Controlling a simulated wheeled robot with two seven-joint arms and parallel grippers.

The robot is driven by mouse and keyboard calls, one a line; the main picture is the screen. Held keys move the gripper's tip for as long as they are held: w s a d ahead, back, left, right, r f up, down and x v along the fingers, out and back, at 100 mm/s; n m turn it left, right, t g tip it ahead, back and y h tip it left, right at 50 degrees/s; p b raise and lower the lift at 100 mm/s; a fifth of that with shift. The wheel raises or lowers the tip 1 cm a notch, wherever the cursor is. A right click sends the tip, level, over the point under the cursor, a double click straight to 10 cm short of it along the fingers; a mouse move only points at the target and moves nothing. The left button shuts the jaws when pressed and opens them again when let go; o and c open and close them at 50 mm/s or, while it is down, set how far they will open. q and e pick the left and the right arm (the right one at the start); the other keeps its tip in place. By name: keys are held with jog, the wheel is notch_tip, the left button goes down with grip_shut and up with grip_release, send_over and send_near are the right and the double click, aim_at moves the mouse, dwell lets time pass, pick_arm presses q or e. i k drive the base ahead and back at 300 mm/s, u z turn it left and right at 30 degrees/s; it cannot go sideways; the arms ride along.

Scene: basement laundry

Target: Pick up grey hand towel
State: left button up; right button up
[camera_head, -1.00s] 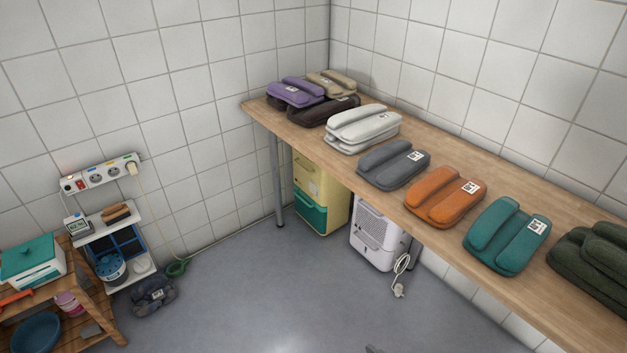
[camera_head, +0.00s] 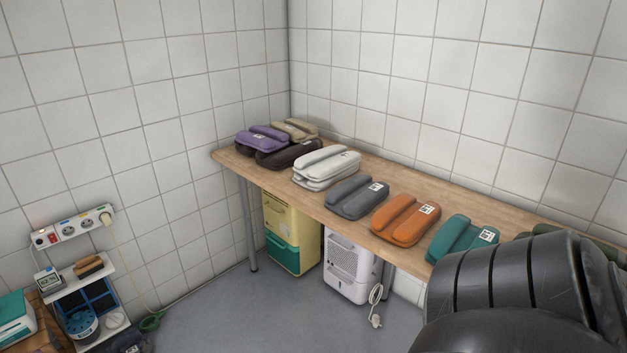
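The grey hand towel (camera_head: 357,197) lies folded on the wooden table, with a white label on its right end. It sits between the white towels (camera_head: 326,166) and the orange towel (camera_head: 405,220). A black arm link of mine covers the lower right of the head view. Neither gripper's fingers show in the view, and nothing touches the grey towel.
The wooden table (camera_head: 285,183) runs along the tiled wall. A teal towel (camera_head: 462,238) lies right of the orange one; purple (camera_head: 262,139) and dark brown towels (camera_head: 289,154) lie at the far left end. A yellow-and-teal cabinet (camera_head: 289,233) and white appliance (camera_head: 350,262) stand below.

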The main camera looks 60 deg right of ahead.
aim_at(354, 198)
jog(key=z, duration=0.25)
jog(key=i, duration=1.2)
jog(key=z, duration=0.8)
